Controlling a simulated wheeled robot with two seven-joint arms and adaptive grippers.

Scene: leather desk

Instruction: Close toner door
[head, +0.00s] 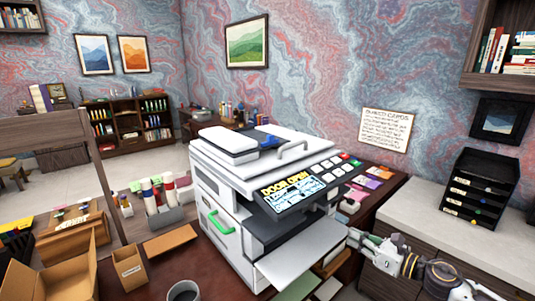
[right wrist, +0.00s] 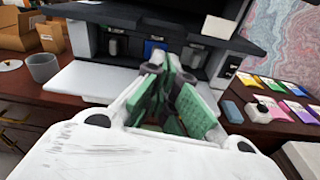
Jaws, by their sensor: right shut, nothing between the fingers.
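The white and grey printer (head: 245,180) stands on the desk, and its screen (head: 290,195) reads "DOOR OPEN". A white flap (head: 302,256), which looks like the toner door, is folded down about level at the front. In the right wrist view the flap (right wrist: 85,82) lies below a dark open bay with a blue part (right wrist: 153,50) and grey parts inside. My right gripper (head: 356,238) is shut and empty, to the right of the flap; its closed fingers (right wrist: 168,62) point toward the bay. I cannot tell whether it touches the flap. My left gripper is not in view.
A green handle (head: 220,222) is on the printer's left side. A grey cup (head: 184,291), a small carton (head: 130,268) and a bottle rack (head: 163,212) stand left. Coloured cards (head: 368,182) lie right of the printer. A black tray stack (head: 480,185) is on the right counter.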

